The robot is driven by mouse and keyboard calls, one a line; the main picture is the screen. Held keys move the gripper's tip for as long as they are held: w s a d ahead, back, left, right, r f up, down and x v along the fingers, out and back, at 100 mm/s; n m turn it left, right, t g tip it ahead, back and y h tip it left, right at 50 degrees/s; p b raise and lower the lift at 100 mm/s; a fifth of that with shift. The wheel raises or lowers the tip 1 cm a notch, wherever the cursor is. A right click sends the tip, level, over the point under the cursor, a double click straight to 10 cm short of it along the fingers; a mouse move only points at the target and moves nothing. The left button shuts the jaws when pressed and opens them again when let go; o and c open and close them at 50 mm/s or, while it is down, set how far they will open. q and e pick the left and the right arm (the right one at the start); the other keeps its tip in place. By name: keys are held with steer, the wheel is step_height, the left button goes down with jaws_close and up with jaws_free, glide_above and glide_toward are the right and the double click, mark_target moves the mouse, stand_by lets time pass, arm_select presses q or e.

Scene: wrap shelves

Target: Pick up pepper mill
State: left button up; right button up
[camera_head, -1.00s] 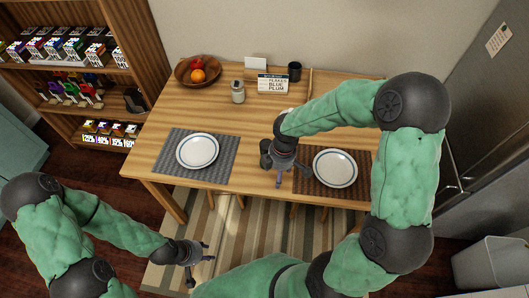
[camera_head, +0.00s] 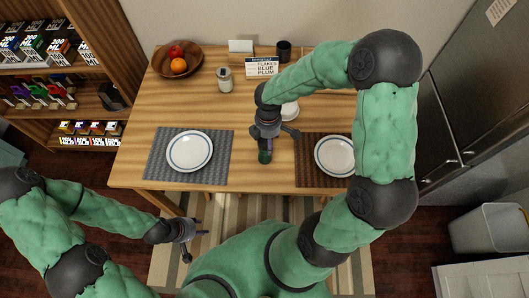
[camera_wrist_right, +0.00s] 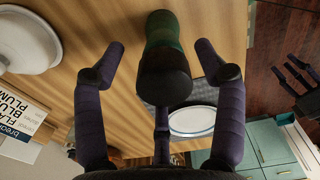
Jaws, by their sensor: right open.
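The pepper mill, a dark green piece with a black rounded top, stands on the wooden table (camera_head: 165,105) between the two place settings. It shows in the head view (camera_head: 264,153), partly hidden by my right gripper (camera_head: 272,137). In the right wrist view the mill (camera_wrist_right: 164,75) lies between the spread fingers of my right gripper (camera_wrist_right: 158,55), with gaps on both sides. My right gripper is open and touches nothing that I can see. My left gripper (camera_head: 200,240) is open and empty, low in front of the table.
White plates lie on a grey mat (camera_head: 225,170) and a brown mat (camera_head: 310,175). A shaker jar (camera_head: 225,80), fruit bowl (camera_head: 195,65), sign (camera_head: 262,67) and black cup (camera_head: 284,51) stand towards the back. A white dish (camera_head: 289,111) is behind my right gripper.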

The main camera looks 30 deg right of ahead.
mark_target(265, 152)
steer(key=f+b, duration=0.1)
steer(key=f, duration=0.1)
steer(key=f+b, duration=0.1)
steer(key=f, duration=0.2)
steer(key=shift+w+a+f, duration=0.15)
steer(key=shift+a+f, duration=0.05)
steer(key=shift+f, duration=0.15)
steer(key=shift+r, duration=0.1)
steer(key=c, duration=1.3)
